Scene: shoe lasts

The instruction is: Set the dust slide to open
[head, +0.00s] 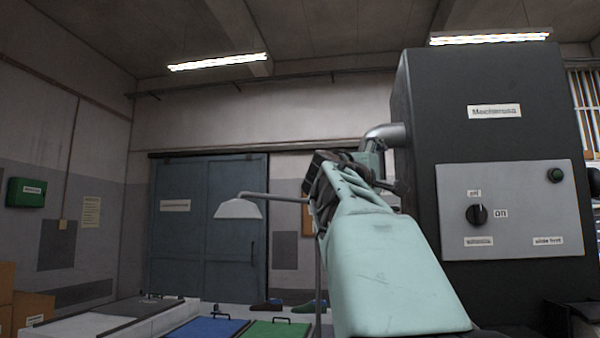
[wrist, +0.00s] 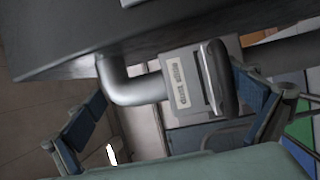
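In the wrist view, the dust slide is a light grey plate (wrist: 180,105) with a small printed label (wrist: 181,83), too blurred to read. A dark rounded handle (wrist: 217,78) stands out along a slot near its right side. A bent metal pipe (wrist: 128,85) meets the plate from the left. My gripper (wrist: 168,112) is open and empty, with blue-padded fingers wide apart on either side of the plate. The right finger appears close to the handle; I cannot tell whether it touches. In the head view, my arm mostly hides the slide beside the pipe (head: 387,134).
A tall dark machine cabinet (head: 425,110) with a grey control panel (head: 535,187) and a black knob (head: 477,214) stands at the right. A lamp (head: 238,208) is left of my arm. Blue (head: 207,328) and green (head: 275,329) trays lie below.

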